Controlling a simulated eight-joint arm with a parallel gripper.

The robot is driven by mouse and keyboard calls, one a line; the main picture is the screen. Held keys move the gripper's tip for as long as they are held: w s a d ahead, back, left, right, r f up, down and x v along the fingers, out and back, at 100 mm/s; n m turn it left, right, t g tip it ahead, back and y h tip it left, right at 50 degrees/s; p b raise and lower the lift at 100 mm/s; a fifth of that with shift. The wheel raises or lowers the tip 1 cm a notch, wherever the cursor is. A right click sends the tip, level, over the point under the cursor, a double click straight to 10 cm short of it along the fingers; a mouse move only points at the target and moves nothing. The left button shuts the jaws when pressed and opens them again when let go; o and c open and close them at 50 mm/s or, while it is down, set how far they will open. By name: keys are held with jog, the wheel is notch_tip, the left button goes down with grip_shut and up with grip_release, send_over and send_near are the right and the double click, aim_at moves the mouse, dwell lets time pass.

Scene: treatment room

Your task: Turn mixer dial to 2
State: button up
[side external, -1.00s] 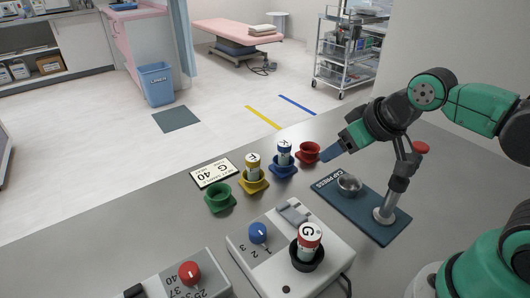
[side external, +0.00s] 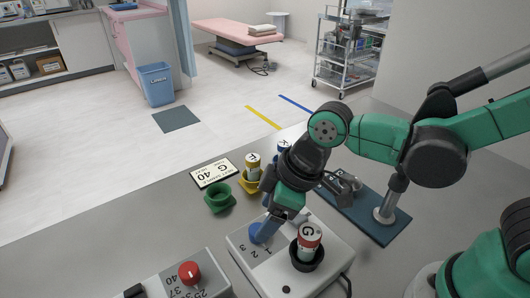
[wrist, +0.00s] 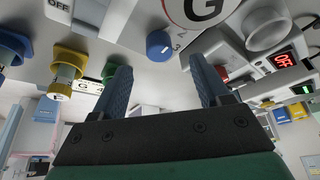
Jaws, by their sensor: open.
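The white mixer box (side external: 325,270) stands at the front of the table, with a blue dial and the numbers 1, 2 and 3 beside it. In the wrist view the blue dial (wrist: 159,44) shows with a pale pointer mark, and its exact setting is too small to tell. In the wrist view the dial lies just beyond and between the two fingertips of my gripper (wrist: 160,66). I cannot tell whether they touch it.
A jar marked G (side external: 310,238) stands in a black holder on the mixer, close right of my gripper. A second box with a red dial (side external: 189,272) is at front left. Green (side external: 219,198) and yellow (side external: 249,184) cups stand behind. A cap press (side external: 375,215) is at right.

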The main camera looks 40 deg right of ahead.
jog(key=shift+x, duration=1.95)
grip_shut()
